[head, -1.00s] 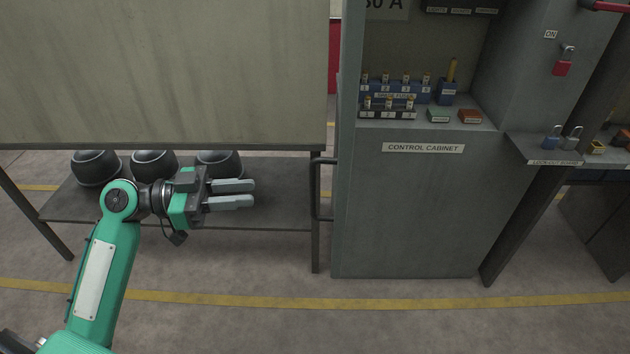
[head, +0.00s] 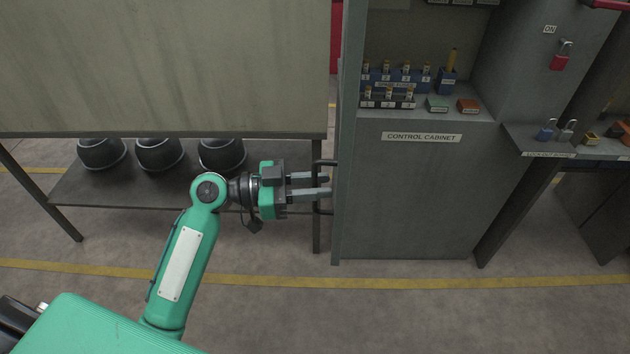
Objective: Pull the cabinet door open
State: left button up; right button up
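The grey control cabinet (head: 420,190) stands right of centre, with its label on the lower front. A tall narrow panel edge (head: 348,110), perhaps the door seen nearly edge-on, runs down its left side. A dark bar handle (head: 317,206) sticks out leftward from that side. My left gripper (head: 329,185) points right at the handle, and its two grey fingers are apart with a gap between them. The fingers overlap the middle of the handle in the picture and hide part of it. I cannot tell whether they touch it or straddle it. My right gripper is not in view.
A dark table (head: 100,195) with several black round pots (head: 158,154) is behind my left arm, below a large pale panel (head: 160,70). Fuses and small boxes (head: 437,104) sit on the cabinet's shelf. Padlocks (head: 567,131) are at right. The floor in front is clear.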

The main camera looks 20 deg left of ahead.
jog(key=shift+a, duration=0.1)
